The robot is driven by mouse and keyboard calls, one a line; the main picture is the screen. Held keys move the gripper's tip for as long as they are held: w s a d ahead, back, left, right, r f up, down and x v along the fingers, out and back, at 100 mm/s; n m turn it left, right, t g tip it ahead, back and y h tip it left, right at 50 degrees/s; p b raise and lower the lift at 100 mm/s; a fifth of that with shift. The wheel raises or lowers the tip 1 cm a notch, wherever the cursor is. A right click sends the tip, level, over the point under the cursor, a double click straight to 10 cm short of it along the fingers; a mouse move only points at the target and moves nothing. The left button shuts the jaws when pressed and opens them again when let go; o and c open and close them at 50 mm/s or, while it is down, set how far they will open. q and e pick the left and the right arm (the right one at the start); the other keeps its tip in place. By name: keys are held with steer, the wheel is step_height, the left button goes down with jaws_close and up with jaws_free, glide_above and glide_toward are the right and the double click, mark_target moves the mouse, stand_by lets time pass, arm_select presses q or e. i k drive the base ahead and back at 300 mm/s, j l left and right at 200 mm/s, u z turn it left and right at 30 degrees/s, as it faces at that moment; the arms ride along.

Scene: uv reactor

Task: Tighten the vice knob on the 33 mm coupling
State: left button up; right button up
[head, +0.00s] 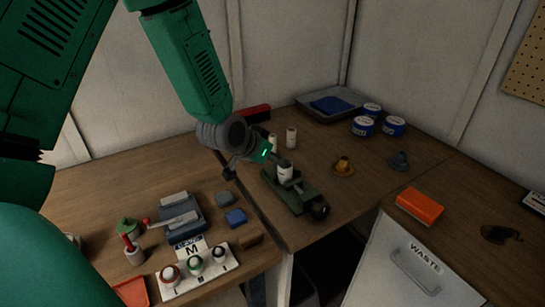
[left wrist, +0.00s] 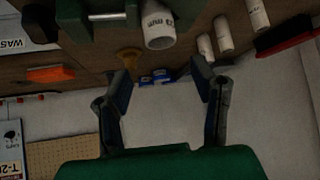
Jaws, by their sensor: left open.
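The green vice (head: 298,200) stands on the right-hand bench near its left edge, with a black knob (head: 320,210) at its near end. The white coupling (head: 285,174) sits upright in the vice; its "mm" marking shows in the left wrist view (left wrist: 158,24), where part of the vice (left wrist: 92,28) is also seen. My left gripper (head: 259,163) is above and behind the vice, near the coupling and apart from the knob. In the left wrist view its two fingers (left wrist: 160,76) are wide apart with nothing between them. My right gripper is not in view.
White cylinders (head: 291,137) stand behind the vice. A brown funnel-like piece (head: 343,167), a grey one (head: 399,160), blue-white tins (head: 363,126) and a grey tray (head: 310,97) lie beyond. An orange block (head: 420,207) is at right. The left bench holds a labelled rack (head: 198,274).

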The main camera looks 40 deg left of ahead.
mark_target(319, 209)
steer(key=k+l, duration=0.8)
steer(key=l, duration=0.05)
